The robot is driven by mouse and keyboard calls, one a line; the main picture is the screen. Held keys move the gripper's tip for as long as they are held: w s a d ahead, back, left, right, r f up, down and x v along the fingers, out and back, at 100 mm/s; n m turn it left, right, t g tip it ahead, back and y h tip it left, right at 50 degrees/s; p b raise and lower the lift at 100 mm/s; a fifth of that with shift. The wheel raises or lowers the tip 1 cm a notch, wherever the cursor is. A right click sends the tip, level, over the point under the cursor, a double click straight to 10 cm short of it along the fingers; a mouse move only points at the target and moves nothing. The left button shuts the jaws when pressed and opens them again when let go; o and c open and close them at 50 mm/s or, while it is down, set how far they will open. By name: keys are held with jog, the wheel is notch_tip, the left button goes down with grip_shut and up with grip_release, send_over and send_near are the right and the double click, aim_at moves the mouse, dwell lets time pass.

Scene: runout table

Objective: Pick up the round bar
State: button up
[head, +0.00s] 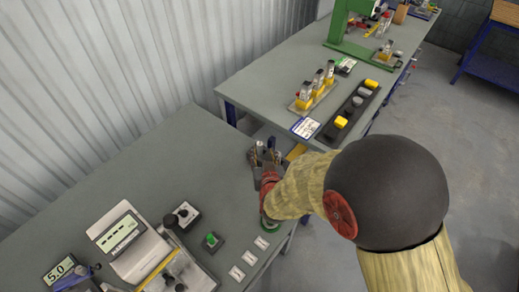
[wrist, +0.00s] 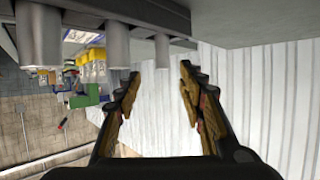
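My gripper (head: 264,150) is over the far right part of the near grey table in the head view. In the wrist view my gripper (wrist: 159,72) has its two fingers well apart with nothing between them. Grey upright cylinders show along the top of the wrist view: a wide one (wrist: 40,40), a middle one (wrist: 117,40) and a smaller one (wrist: 162,50). The smallest appears beyond the gap between the fingertips, apart from them. I cannot tell which, if any, is the round bar. No round bar is clear in the head view, where my arm covers part of the table.
The near table (head: 120,180) holds a display unit (head: 125,238) and small switches (head: 212,241). The second table (head: 270,75) holds a black tray (head: 350,110), yellow-based fixtures (head: 315,88) and a green machine (head: 340,25). A corrugated wall (head: 90,90) stands at left. The near table's middle is clear.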

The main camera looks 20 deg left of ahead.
aim_at(260, 146)
jog(key=shift+w+a+f, duration=0.15)
jog(key=shift+a+f, duration=0.1)
jog(key=b+x, duration=0.1)
jog(key=x, duration=0.6)
jog(key=shift+w+a+r, duration=0.1)
jog(key=shift+a, duration=0.05)
jog(key=shift+c, duration=1.3)
jog(key=c, duration=0.7)
grip_shut()
